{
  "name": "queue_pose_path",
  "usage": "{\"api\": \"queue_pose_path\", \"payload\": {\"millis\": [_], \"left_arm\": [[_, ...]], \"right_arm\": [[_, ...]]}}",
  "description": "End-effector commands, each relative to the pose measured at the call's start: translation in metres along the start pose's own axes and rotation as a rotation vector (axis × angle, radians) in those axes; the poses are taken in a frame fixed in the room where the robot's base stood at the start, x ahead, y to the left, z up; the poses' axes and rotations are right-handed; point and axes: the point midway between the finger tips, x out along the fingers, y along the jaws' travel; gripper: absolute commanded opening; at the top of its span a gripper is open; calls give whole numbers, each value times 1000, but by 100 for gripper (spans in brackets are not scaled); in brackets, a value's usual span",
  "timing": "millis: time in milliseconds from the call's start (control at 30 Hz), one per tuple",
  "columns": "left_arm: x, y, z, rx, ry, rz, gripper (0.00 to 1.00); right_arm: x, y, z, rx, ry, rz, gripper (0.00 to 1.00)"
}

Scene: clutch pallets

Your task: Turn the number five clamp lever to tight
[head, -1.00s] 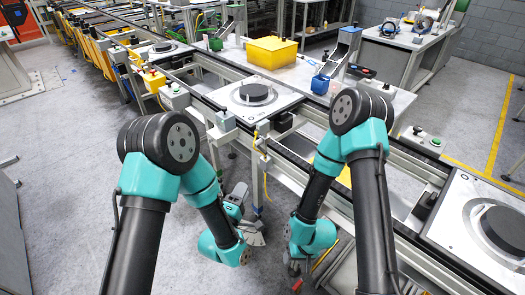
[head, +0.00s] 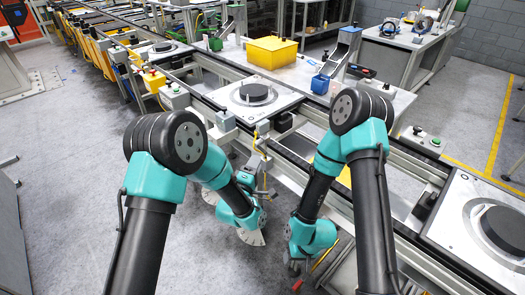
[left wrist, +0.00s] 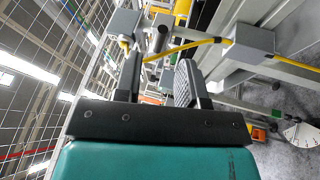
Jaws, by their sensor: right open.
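No number five can be read, and I cannot tell which part is its clamp lever. A white dial-like disc (left wrist: 303,133) with a small pointer shows at the right of the left wrist view. In the head view, white plates show on both sides of my left wrist, partly hidden by it; one lies below it (head: 250,238). My left gripper (head: 265,182) is at the front edge of the line, below a small grey box. In the left wrist view its fingers (left wrist: 158,75) are apart, with grey fittings beyond them. My right gripper (head: 297,265) hangs low, open, beside the line's front.
A pallet with a black disc (head: 225,96) sits on the line; another pallet (head: 460,235) is at the right. A yellow cable (left wrist: 190,45) runs from a grey box (left wrist: 250,42) close beyond my left fingers. A yellow bin (head: 272,50) stands behind.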

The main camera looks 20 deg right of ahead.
Motion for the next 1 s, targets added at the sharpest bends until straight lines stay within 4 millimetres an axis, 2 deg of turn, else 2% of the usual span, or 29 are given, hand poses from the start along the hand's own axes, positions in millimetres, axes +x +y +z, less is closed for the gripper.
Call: {"api": "queue_pose_path", "payload": {"millis": [200,400,767,1000], "left_arm": [[38,1,1,-1,0,3,37],[60,0,0,0,0,1,37],[65,0,0,-1,0,-1,37],[65,0,0,0,0,0,16]], "right_arm": [[0,0,0,0,0,0,49],[0,0,0,0,0,0,49],[0,0,0,0,0,0,49],[0,0,0,0,0,0,49]]}}
